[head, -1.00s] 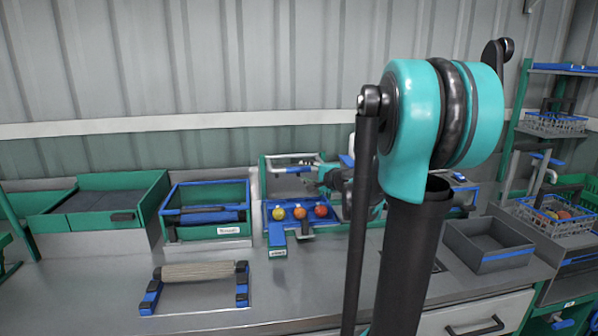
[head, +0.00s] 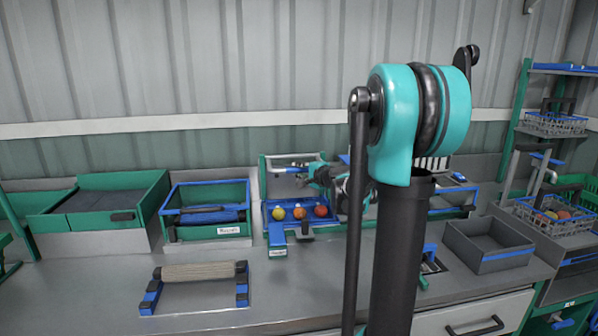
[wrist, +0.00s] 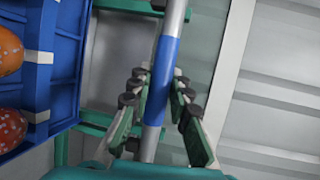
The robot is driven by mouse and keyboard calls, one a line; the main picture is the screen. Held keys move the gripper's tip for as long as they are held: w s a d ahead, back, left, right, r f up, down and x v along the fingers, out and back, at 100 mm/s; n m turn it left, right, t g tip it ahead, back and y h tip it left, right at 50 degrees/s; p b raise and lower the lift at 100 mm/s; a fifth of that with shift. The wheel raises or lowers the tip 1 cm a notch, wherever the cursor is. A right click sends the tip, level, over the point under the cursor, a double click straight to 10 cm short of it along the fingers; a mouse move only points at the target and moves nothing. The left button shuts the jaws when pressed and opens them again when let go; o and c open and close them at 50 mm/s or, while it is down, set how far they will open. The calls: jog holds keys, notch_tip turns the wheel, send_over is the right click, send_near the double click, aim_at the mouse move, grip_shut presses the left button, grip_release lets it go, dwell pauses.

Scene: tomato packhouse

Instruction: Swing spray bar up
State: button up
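The spray bar is a grey tube with a blue sleeve (wrist: 163,75), running upright through the wrist view. In the head view the bar (head: 284,169) lies level across the top of the green-framed station at the back of the bench. My gripper (wrist: 160,78) is open, with one finger on each side of the blue sleeve. A gap shows between the left finger and the bar; whether the right finger touches it I cannot tell. In the head view my gripper (head: 317,171) is small, at the bar's right part, and my arm hides what lies behind it.
A blue tray (head: 268,211) with red, orange and yellow tomatoes sits below the bar; its wall (wrist: 65,65) is close on the left in the wrist view. A green-blue crate (head: 205,232) stands to the left, and a grey bin (head: 508,262) to the right. A ribbed wall rises behind.

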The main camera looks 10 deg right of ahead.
grip_shut()
jog(key=shift+r, duration=0.1)
jog(key=shift+w+r+m+g+h, duration=0.1)
jog(key=shift+r+m+g+h, duration=0.2)
jog(key=shift+r+g, duration=0.75)
jog(key=w+r+m+g+h, duration=0.1)
jog(key=w+r+m+g, duration=0.1)
jog(key=w+r+g, duration=0.8)
jog(key=shift+m+g, duration=0.4)
jog(key=shift+g, duration=0.25)
jog(key=shift+r, duration=0.2)
